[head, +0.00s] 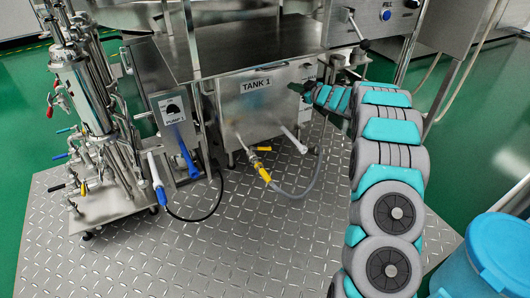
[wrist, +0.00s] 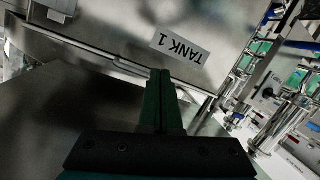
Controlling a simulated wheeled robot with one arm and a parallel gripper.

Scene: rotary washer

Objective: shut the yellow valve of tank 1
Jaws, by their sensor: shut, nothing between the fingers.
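Tank 1 (head: 268,112) is a steel box with a "TANK 1" label under the steel worktop. The yellow valve (head: 262,173) sits low at its front, on a fitting with a grey hose. Its yellow handle slants down to the right. My gripper (head: 308,88) is at the tank's upper right, well above and right of the valve, and partly hard to make out there. In the wrist view, my gripper's dark fingers (wrist: 160,75) are together and empty, with the tank label (wrist: 181,47) upside down beyond them. The valve does not show in the wrist view.
A white-handled lever (head: 294,140) sticks out right of the valve. The pump box (head: 172,108) and a blue-handled lever (head: 186,155) stand left of it. A piping trolley (head: 95,125) is farther left. A blue bin (head: 500,255) is at lower right. The plate floor (head: 250,240) in front is mostly clear.

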